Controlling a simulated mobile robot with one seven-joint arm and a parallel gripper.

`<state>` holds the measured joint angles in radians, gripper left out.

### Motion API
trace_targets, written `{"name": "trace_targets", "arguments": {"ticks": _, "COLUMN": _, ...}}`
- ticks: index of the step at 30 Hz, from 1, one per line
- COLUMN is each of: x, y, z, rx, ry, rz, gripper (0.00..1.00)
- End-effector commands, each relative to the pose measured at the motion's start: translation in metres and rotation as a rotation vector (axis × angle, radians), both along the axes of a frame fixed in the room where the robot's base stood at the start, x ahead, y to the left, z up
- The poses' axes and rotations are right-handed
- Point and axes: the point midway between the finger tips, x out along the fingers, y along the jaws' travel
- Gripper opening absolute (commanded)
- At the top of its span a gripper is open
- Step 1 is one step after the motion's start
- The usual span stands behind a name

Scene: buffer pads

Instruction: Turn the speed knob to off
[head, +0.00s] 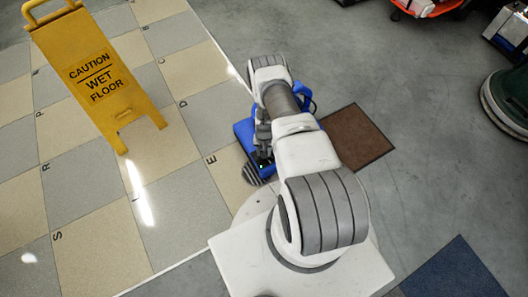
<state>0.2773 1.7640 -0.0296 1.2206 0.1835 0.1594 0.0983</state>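A blue machine (243,131) stands on the floor near the middle of the head view, mostly behind my arm. A blue loop-shaped part (311,99) of it shows to the right of the arm. A dark grey ribbed part (254,175) shows at its lower front; I cannot tell what it is. The speed knob cannot be made out. My gripper (263,152) points down over the blue machine, close to its top. The fingers are small and dark, so I cannot tell whether they are open, shut or touching it.
A yellow wet-floor sign (95,75) stands on the checkered tiles at left. A brown mat (357,137) lies right of the blue machine, a dark blue mat (455,272) at lower right. A dark green machine (507,100) stands at the right edge. Grey floor between is clear.

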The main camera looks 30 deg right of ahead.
Motion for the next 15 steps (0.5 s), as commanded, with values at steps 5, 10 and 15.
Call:
{"name": "trace_targets", "arguments": {"ticks": 5, "x": 0.0001, "y": -0.0002, "z": 0.0001, "rx": 0.001, "ry": -0.001, "rz": 0.167, "gripper": 0.00}}
{"name": "trace_targets", "arguments": {"ticks": 10, "x": 0.0002, "y": 0.0002, "z": 0.0001, "rx": 0.001, "ry": -0.001, "rz": 0.329, "gripper": 0.00}}
{"name": "trace_targets", "arguments": {"ticks": 15, "x": 0.0001, "y": -0.0001, "z": 0.0001, "rx": 0.000, "ry": 0.000, "rz": 0.491, "gripper": 0.00}}
